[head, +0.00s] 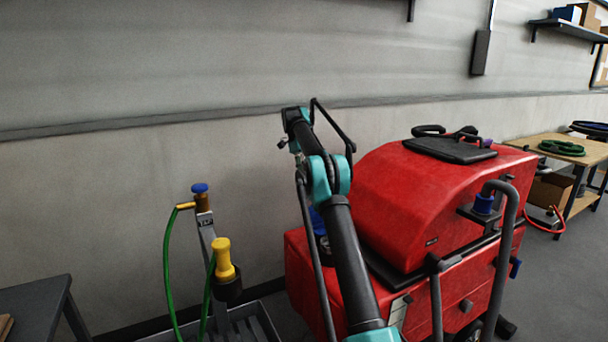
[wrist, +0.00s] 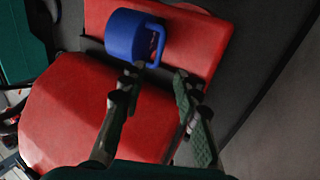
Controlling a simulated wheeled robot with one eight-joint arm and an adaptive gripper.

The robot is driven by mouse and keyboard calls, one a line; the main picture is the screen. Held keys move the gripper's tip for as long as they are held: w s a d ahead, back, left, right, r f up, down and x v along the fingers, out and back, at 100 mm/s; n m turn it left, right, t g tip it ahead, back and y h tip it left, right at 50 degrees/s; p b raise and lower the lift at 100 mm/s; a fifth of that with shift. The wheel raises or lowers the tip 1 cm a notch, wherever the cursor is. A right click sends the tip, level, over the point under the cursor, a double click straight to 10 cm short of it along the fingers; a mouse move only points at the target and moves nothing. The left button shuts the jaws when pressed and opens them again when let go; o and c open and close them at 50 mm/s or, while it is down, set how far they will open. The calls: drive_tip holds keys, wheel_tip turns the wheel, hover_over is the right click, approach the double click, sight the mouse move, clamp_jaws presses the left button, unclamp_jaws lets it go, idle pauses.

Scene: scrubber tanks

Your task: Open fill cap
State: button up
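A blue fill cap (wrist: 133,38) with a loop handle sits on the red scrubber tank (wrist: 190,38) in the wrist view. The handle sticks out on the cap's right side. In the head view a bit of blue, seemingly the cap (head: 316,217), shows on the left of the red machine (head: 400,190), mostly hidden behind my arm. My gripper (wrist: 156,78) is open, with its two dark fingers apart and nothing between them. In the wrist view its fingertips lie just below the cap and handle; I cannot tell the depth gap.
A stand with a green hose (head: 168,260) and a yellow-handled fitting (head: 223,258) stands left of the machine. A grey table (head: 38,292) is at the lower left. A wooden bench (head: 588,152) with coiled hoses is at the right. The wall is close behind.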

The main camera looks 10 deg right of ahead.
drive_tip(key=shift+w+a+r, duration=0.1)
drive_tip(key=shift+w+r, duration=0.15)
drive_tip(key=shift+r, duration=0.4)
